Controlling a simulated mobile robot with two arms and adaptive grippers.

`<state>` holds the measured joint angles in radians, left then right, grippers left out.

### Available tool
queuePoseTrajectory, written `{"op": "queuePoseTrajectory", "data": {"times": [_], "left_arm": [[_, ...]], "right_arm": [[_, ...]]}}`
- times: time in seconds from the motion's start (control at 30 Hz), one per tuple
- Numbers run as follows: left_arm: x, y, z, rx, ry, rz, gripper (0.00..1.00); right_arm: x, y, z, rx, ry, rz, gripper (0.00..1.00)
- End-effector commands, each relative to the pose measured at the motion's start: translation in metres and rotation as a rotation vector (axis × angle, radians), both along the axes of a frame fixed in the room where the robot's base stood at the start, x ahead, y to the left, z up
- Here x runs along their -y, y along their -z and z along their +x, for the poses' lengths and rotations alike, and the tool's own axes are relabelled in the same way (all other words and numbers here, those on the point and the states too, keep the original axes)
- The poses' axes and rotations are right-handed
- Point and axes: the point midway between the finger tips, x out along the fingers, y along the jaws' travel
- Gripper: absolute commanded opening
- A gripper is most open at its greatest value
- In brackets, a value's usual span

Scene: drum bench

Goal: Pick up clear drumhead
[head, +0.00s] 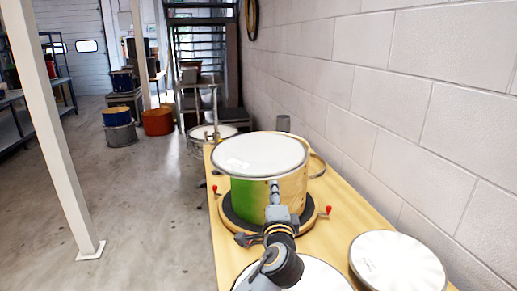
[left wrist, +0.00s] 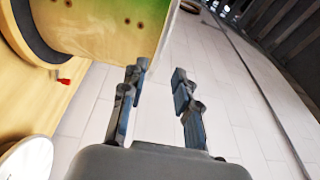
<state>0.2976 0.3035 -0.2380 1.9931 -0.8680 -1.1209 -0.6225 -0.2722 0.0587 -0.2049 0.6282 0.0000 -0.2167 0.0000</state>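No drumhead in view is plainly clear. One round white drumhead (head: 400,262) with a small label lies on the bench at the lower right. Another pale drumhead (head: 318,276) lies at the bottom, partly hidden by my left arm. A third white head (head: 262,154) covers the green and yellow drum (head: 246,198). My left gripper (head: 275,190) is in front of this drum, above the bench. In the left wrist view my left gripper (left wrist: 157,80) is open and empty, with the drum's side beyond it and part of a pale drumhead (left wrist: 26,160) at lower left. My right gripper is out of view.
The drum stands on a dark round base (head: 229,214) with red-knobbed clamps (head: 328,210) on the wooden bench (head: 345,212). A block wall (head: 375,120) runs along the right. A white post (head: 52,130) stands at left; the floor between is clear.

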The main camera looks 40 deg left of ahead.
Motion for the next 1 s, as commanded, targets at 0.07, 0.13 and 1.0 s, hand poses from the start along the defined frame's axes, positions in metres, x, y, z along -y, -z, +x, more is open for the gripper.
{"op": "queuePoseTrajectory", "data": {"times": [0.07, 0.13, 1.0], "left_arm": [[-0.009, -0.003, 0.01, -0.001, -0.003, 0.003, 0.31], [-0.018, -0.004, 0.022, -0.002, -0.004, 0.004, 0.31], [-0.079, -0.007, 0.104, -0.002, -0.001, 0.002, 0.31]], "right_arm": [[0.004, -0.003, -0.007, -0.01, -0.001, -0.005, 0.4], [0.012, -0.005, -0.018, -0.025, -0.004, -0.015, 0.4], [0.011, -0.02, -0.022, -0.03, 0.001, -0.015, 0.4]]}}
